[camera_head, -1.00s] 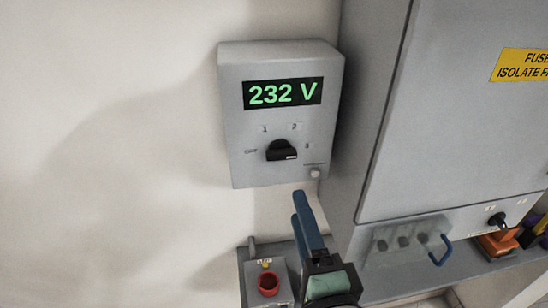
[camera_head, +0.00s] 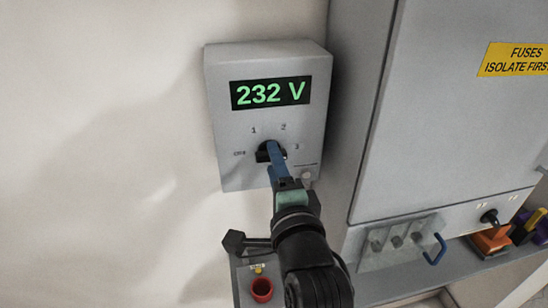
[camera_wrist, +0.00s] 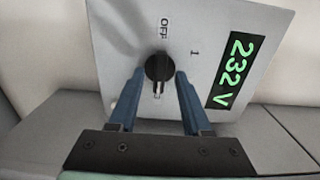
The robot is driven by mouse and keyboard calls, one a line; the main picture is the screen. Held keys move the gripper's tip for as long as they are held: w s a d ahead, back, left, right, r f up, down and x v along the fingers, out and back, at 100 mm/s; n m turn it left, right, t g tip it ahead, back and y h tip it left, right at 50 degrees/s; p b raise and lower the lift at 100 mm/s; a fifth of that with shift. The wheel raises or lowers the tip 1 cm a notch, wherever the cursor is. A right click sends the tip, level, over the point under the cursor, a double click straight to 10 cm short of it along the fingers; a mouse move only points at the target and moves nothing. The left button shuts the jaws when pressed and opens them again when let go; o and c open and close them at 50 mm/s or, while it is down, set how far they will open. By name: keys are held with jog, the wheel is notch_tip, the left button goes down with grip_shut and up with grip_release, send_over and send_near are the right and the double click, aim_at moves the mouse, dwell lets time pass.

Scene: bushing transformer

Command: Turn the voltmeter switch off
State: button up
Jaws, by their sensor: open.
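The voltmeter (camera_head: 225,120) is a grey wall box with a green display (camera_head: 270,93) reading 232 V. Its black rotary switch (camera_head: 262,154) sits below the display among marks OFF, 1, 2 and 3. My gripper (camera_head: 273,150) has blue fingers and is in front of the switch, partly hiding it. In the wrist view the switch (camera_wrist: 158,68) shows between the tips of the two open fingers (camera_wrist: 160,75), one on each side. The OFF mark (camera_wrist: 164,28) and the 1 mark show there too. I cannot tell whether the fingers touch the knob.
A large grey cabinet (camera_head: 440,130) with a yellow fuse label (camera_head: 514,60) stands close on the right. Below the voltmeter is a small box with a red button (camera_head: 262,289). A blue handle (camera_head: 436,249) sticks out at lower right. The wall at left is clear.

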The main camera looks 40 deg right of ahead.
jog(key=shift+w+d, duration=0.15)
jog(key=shift+w, duration=0.05)
grip_shut()
